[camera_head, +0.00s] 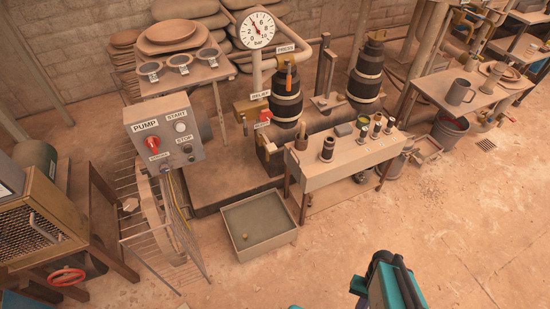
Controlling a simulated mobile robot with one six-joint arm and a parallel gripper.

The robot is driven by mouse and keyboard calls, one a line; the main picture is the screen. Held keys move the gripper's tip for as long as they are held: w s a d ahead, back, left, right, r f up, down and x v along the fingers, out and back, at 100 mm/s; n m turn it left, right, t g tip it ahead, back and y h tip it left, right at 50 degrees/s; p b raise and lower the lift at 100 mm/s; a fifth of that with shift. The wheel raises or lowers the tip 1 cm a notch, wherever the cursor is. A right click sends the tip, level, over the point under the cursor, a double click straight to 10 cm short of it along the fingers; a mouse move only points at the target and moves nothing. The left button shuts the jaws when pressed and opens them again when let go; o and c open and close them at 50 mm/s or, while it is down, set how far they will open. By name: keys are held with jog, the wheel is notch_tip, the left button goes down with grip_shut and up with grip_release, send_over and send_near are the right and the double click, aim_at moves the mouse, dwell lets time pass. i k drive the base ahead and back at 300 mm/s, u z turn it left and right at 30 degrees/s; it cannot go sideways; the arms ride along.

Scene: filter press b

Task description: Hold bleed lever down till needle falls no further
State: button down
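The round white pressure gauge (258,29) stands on a pipe at the top middle. Its thin needle seems to point up and slightly left, but the exact reading is too small to tell. Below it, on the brass valve fittings beside the left black press cylinder (286,98), is a small label, apparently BLEED (262,124), with a red part (266,115) just above it. A brass fitting (268,147) sits below; the bleed lever's exact outline and position cannot be told. Teal and black parts of my arm show at the bottom right of centre, well apart from the valves; no gripper fingers can be made out.
A PUMP box (166,135) with a red knob and START and STOP buttons stands left of the valves. An open tray (258,222) lies on the floor below them. A bench (340,165) with several small items stands to the right. The floor in front is clear.

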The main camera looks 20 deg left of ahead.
aim_at(270, 147)
jog(key=z, duration=0.2)
jog(key=k, duration=0.85)
jog(key=u, duration=1.85)
jog(key=i, duration=1.25)
